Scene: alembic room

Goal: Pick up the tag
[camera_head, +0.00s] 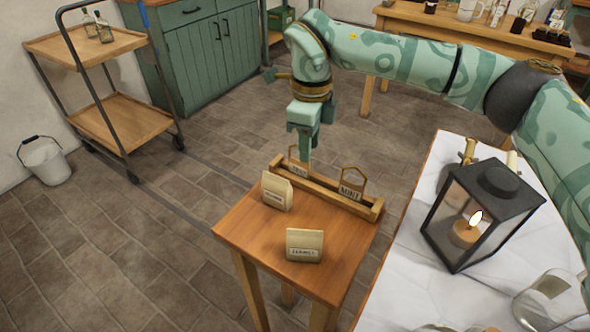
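Two small tags with lettered plates and pointed wooden tops stand in a long wooden rack on a small wooden table. The right tag (351,186) stands clear. The left tag (299,173) is partly hidden by a paper packet in front of it. My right gripper (306,148) points straight down over the rack's left end, close above or behind the left tag. I see its fingers nearly edge-on, so I cannot tell whether they are apart or touch the tag. My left gripper is out of view.
The rack (368,210) lies along the small table's (250,226) far edge. Two labelled packets, one left (277,192) and one front (304,246), stand on it. A lit lantern (480,215) stands on the white-topped table (390,290) at right. A cart (115,115) stands left.

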